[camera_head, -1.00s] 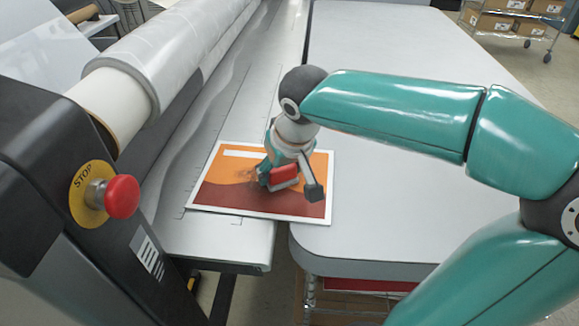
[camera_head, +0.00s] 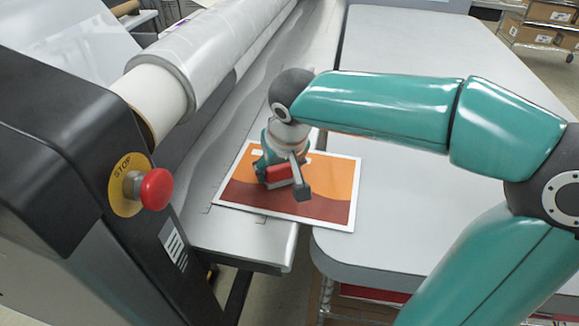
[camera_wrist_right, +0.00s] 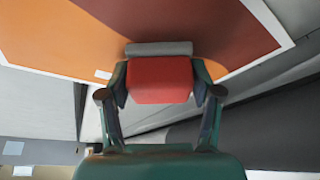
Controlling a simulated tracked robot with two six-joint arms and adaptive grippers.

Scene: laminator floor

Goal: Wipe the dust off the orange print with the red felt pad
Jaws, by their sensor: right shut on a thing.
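The orange print (camera_head: 335,182), orange above and dark red below with a white border, lies flat across the laminator's edge and the grey table. My right gripper (camera_head: 281,178) is over its left part, shut on the red felt pad (camera_head: 276,174). In the right wrist view the red pad (camera_wrist_right: 160,80) sits between the fingers, with a grey strip (camera_wrist_right: 158,48) along its far side against or close to the print (camera_wrist_right: 60,35). I cannot tell whether it touches. No dust shows clearly; the gripper hides part of the print. My left gripper is out of view.
The laminator's film roll (camera_head: 205,55) runs along the left. A red stop button (camera_head: 156,188) stands out on the black housing at the near left. The grey table (camera_head: 400,35) is clear behind the arm. A cart with boxes (camera_head: 540,36) is at the back right.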

